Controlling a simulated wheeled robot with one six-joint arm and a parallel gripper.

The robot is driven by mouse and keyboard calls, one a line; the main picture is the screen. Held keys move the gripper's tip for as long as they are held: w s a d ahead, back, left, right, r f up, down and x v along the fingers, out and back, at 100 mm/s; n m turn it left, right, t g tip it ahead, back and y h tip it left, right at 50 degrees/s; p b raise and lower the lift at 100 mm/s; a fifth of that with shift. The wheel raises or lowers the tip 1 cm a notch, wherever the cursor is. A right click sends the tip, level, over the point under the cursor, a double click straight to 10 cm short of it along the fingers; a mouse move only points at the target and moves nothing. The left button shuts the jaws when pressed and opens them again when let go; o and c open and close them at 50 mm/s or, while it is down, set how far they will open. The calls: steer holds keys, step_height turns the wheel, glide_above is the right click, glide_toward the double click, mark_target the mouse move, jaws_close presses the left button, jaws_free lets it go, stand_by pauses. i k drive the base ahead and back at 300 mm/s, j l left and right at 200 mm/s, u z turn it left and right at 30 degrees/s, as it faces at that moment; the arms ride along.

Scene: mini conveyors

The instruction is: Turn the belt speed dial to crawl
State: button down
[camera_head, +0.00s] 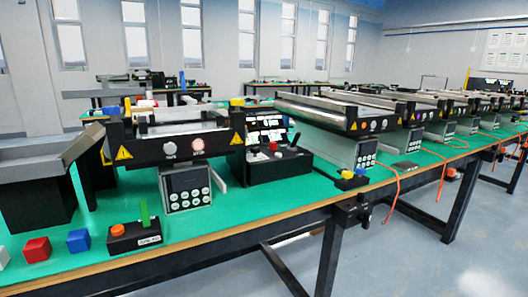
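The nearest mini conveyor (180,128) stands on the green bench at left, with a black front panel and yellow warning triangles. Two round knobs sit on that panel: a grey one (170,149) and a paler one with a pinkish face (198,145). Below them is a dark keypad unit (188,188) with several round pale buttons. A low black box (134,236) in front carries an orange knob (118,230), a green upright piece (144,214) and a small label. No dial marking is readable, and I cannot tell which knob is the speed dial. My gripper is not in view.
A grey chute (45,158) stands at left. A red cube (37,249) and a blue cube (78,240) lie near the green bench's (230,215) front edge. A black control box with levers (278,160) stands right of the conveyor. More conveyors recede right; floor (400,255) in front is open.

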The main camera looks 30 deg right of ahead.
mark_target(255, 150)
steer(key=i+l, duration=0.45)
steer(key=i, duration=0.15)
steer(key=i+l, duration=0.4)
steer(key=i, duration=0.15)
steer(key=l+z, duration=0.05)
